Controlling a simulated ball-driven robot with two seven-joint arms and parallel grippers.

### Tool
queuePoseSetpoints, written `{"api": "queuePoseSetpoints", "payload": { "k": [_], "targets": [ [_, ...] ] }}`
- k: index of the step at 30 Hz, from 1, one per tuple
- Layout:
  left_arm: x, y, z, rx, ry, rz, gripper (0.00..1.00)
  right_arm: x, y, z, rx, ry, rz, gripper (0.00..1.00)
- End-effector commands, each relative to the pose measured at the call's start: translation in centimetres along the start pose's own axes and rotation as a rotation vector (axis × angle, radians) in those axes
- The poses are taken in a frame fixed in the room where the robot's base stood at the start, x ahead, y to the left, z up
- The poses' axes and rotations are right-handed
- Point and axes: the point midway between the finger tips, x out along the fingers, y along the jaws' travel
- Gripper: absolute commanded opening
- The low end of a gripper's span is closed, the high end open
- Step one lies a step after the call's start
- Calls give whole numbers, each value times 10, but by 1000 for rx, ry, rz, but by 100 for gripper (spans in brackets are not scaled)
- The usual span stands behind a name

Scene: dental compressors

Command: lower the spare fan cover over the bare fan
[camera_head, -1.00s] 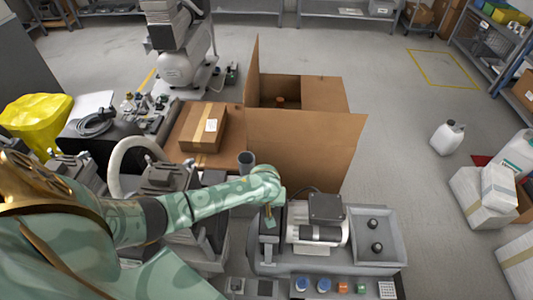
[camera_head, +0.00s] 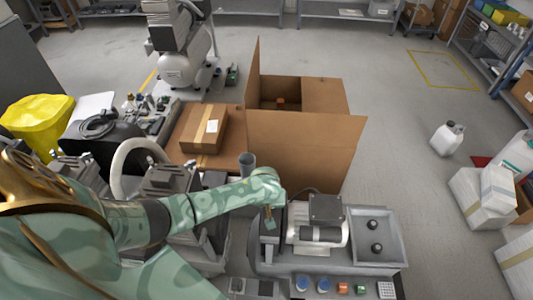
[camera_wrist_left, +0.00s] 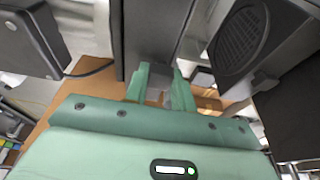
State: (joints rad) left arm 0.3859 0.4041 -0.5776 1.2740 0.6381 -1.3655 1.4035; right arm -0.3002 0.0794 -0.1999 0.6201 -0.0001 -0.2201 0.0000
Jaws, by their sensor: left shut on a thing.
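My left gripper (camera_head: 270,221) points down at the left end of the compressor (camera_head: 318,234) on the bench. In the left wrist view its green fingers (camera_wrist_left: 160,86) are shut on a grey piece (camera_wrist_left: 158,38), which I take to be the spare fan cover. Only part of the cover shows, and the fingers hide some of it. The bare fan cannot be made out; the arm and gripper cover that end of the compressor. I cannot tell whether the cover touches the compressor. My right gripper is not in view.
A tall open cardboard box (camera_head: 305,145) stands just behind the compressor. A grey tray (camera_head: 372,240) with two dark knobs lies to its right. Several small coloured parts line the front edge. In the left wrist view a dark housing with a round grille (camera_wrist_left: 241,37) is close on the right.

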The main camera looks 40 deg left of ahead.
Motion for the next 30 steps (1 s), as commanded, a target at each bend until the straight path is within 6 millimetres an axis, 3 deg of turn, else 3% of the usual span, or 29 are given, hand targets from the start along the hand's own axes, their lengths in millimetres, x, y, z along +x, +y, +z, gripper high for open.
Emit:
{"api": "queuePoseSetpoints", "payload": {
  "k": [30],
  "targets": [
    [2, 0, 0, 0, 1, 1, 0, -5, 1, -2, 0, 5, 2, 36]
  ]
}}
